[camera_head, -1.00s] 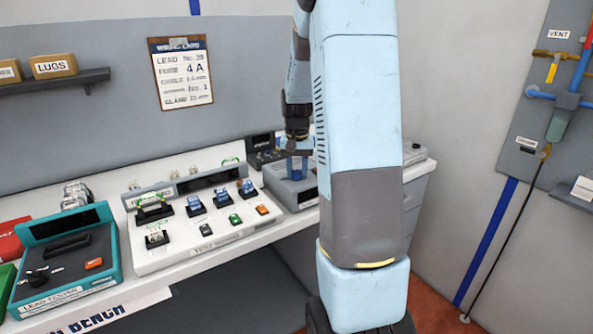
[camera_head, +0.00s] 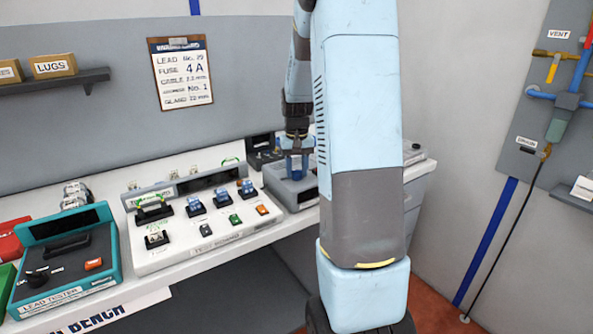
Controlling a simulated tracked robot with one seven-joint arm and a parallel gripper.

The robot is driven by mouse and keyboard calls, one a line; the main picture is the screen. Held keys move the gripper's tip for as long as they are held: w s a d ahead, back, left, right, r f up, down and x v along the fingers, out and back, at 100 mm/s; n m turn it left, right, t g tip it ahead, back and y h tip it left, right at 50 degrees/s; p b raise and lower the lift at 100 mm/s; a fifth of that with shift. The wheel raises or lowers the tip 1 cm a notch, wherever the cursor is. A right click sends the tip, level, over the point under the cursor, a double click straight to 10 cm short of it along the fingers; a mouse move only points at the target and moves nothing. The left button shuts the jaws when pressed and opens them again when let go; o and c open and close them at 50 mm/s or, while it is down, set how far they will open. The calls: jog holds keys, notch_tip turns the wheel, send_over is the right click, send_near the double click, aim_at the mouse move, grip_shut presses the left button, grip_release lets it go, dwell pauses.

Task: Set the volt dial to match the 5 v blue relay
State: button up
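My gripper (camera_head: 297,155) points down over a grey device (camera_head: 280,184) at the back right of the bench. A small blue block, perhaps the 5 V blue relay (camera_head: 297,168), is at the fingertips, on or just above the device. Whether the fingers grip it is too small to tell. I cannot read a 5 V marking. I cannot make out a volt dial; the right part of the device is hidden behind my arm. More blue relays (camera_head: 222,197) stand in black sockets on the white test board (camera_head: 180,253).
A teal lead tester (camera_head: 60,262) with a black knob (camera_head: 38,277) stands at the left front. A clipboard card (camera_head: 182,75) hangs on the back wall. A shelf (camera_head: 60,82) with boxes is at upper left. Floor is free at right.

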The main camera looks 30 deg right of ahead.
aim_at(296, 170)
jog(key=o, duration=0.3)
jog(key=shift+o, duration=0.2)
notch_tip(296, 170, up, 14)
jog(key=shift+f, duration=0.2)
dwell(0.7)
jog(key=s+a+r+n+t, duration=0.25)
jog(key=s+a+r, duration=0.35)
jog(key=s+a, duration=0.65)
jog(key=s+a+f+t, duration=0.1)
jog(key=s+a, duration=0.2)
jog(key=s, duration=0.3)
jog(key=s+a+f+n+t, duration=0.1)
jog(key=s+a+t, duration=0.1)
jog(key=s, duration=0.5)
jog(key=shift+s+a, duration=0.15)
jog(key=shift+a, duration=0.55)
